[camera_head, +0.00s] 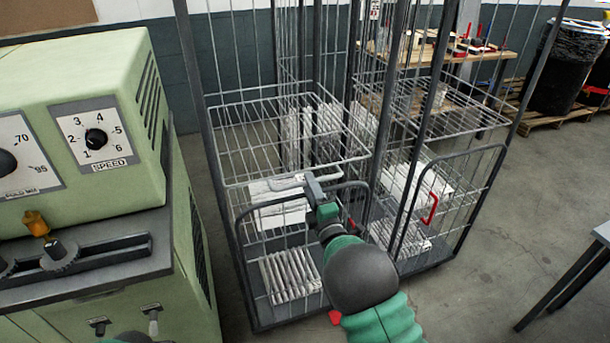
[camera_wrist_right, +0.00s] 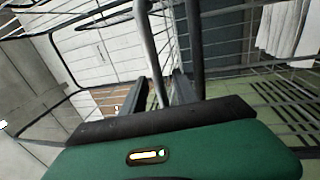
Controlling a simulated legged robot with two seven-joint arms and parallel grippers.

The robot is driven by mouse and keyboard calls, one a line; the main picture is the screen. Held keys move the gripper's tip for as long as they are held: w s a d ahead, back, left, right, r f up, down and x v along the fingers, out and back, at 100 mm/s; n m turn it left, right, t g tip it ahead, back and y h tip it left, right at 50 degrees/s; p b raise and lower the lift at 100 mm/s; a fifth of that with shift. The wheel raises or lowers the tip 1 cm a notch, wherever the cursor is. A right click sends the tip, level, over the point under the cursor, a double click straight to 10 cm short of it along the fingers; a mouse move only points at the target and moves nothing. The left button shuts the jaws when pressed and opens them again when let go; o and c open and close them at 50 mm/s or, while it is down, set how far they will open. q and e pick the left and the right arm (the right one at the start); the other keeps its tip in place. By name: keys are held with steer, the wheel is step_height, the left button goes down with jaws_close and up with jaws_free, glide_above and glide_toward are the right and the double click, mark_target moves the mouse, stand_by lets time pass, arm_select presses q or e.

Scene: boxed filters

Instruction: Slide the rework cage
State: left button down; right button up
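Two grey wire roll cages stand side by side; I cannot tell which one is the rework cage. The left cage (camera_head: 238,247) holds white boxed filters (camera_head: 278,208) and a lower row of pale filters (camera_head: 290,276). The right cage (camera_head: 466,215) holds more white packs and has a red handle (camera_head: 430,208) on its front gate. My right gripper (camera_head: 313,188) is at the left cage's front frame, near its right side. In the right wrist view its two dark fingers (camera_wrist_right: 164,92) are apart, with a grey bar between them.
A green machine (camera_head: 75,110) with dials stands close on the left of the cages. A wooden bench (camera_head: 480,55) with parts and a black bagged bin (camera_head: 565,65) are behind. A dark table (camera_head: 590,260) edges in at right. The floor in front of the right cage is clear.

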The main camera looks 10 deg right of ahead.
steer(key=x, duration=0.4)
steer(key=shift+w+r, duration=0.1)
steer(key=shift+w, duration=0.2)
steer(key=shift+c, duration=0.5)
jaws_close()
steer(key=shift+s+f, duration=0.1)
steer(key=shift+f, duration=0.15)
stand_by(0.3)
